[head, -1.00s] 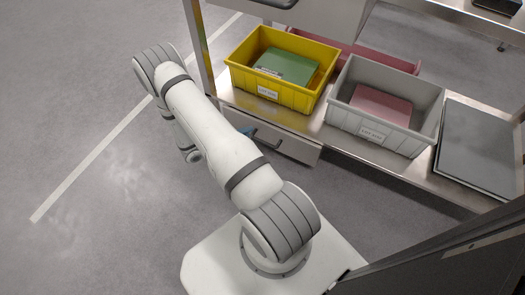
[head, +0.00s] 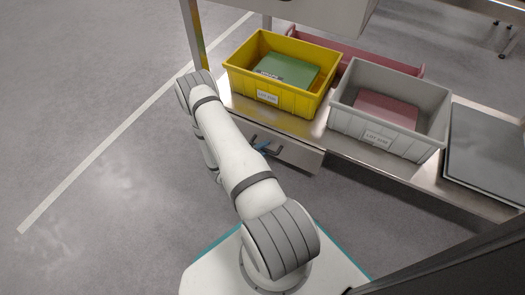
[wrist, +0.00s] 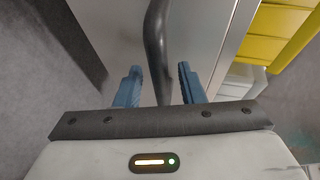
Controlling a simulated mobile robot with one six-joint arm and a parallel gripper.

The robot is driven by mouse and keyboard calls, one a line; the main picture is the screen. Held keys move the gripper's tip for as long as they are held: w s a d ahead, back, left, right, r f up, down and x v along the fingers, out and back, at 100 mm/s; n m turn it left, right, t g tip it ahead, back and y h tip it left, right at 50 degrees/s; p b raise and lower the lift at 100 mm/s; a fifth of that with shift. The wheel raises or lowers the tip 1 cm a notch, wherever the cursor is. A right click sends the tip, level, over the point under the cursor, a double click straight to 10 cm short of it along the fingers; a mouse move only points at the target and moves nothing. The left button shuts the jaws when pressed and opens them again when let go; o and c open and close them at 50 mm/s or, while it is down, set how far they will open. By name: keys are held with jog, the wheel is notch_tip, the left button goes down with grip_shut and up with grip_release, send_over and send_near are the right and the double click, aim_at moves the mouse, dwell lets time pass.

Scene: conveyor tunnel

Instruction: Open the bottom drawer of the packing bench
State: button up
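The bottom drawer (head: 300,156) is a grey front under the bench's lower shelf, and it looks shut. Its dark bar handle (wrist: 156,45) runs down the middle of the wrist view, and part of it shows in the head view (head: 277,151). My gripper (wrist: 160,82) is open, with one blue finger on each side of the handle and a gap visible on both sides. In the head view, a bit of blue finger shows at the drawer front; my arm hides the rest of the gripper and part of the drawer.
On the lower shelf (head: 350,150) stand a yellow bin (head: 290,97) with a green item, a grey bin (head: 375,140) with a red item, and a dark flat panel (head: 488,150). A red bin (head: 395,64) sits behind. The floor at left is clear.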

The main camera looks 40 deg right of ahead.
jog(key=shift+c, duration=0.2)
grip_shut()
jog(key=shift+a, duration=0.1)
dwell(0.4)
